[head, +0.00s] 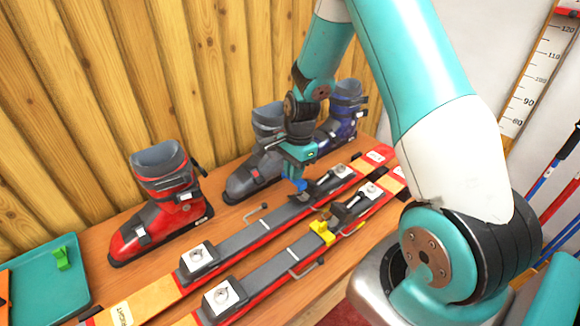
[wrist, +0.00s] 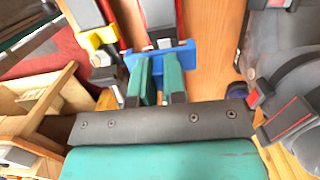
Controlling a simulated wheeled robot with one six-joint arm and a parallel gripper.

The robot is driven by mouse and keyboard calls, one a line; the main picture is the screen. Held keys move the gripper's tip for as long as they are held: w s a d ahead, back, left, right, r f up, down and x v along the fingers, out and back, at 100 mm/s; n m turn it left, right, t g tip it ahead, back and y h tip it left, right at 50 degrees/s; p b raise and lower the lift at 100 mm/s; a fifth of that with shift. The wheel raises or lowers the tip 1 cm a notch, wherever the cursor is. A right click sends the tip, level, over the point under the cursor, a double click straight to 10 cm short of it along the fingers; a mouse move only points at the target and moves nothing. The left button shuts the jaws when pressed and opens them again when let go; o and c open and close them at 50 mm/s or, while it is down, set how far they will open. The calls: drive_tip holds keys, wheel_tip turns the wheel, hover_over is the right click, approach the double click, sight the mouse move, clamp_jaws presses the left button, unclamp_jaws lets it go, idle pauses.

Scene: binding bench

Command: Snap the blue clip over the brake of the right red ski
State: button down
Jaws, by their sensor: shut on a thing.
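My gripper (head: 297,168) is shut on the blue clip (head: 299,186) and points down over the far red ski (head: 238,240), whose tail is lettered RIGHT. In the wrist view the blue clip (wrist: 172,54) sits crosswise between the green fingers (wrist: 158,82), at the ski. The clip is beside the dark binding piece (head: 322,188); I cannot tell whether it touches the ski or brake. A thin brake arm (head: 257,214) sticks out from that ski's far side. The rest of the brake is hard to make out.
The near red ski (head: 258,275) lies parallel and carries a yellow clip (head: 322,231). A red boot (head: 160,208), grey boot (head: 255,170) and blue boot (head: 340,118) stand behind. A teal tray (head: 45,295) holds a green clip (head: 62,259).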

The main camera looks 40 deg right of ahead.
drive_tip(key=b, duration=0.4)
hover_over(293, 200)
wheel_tip(293, 200, down, 5)
drive_tip(key=shift+w+d+f, duration=0.1)
drive_tip(key=shift+d, duration=0.05)
drive_tip(key=shift+f+b, duration=0.4)
drive_tip(key=shift+f, duration=0.25)
idle(0.3)
drive_tip(key=shift+f+b, duration=1.1)
drive_tip(key=shift+f, duration=0.95)
drive_tip(key=shift+r, duration=0.1)
drive_tip(key=c, duration=0.6)
unclamp_jaws()
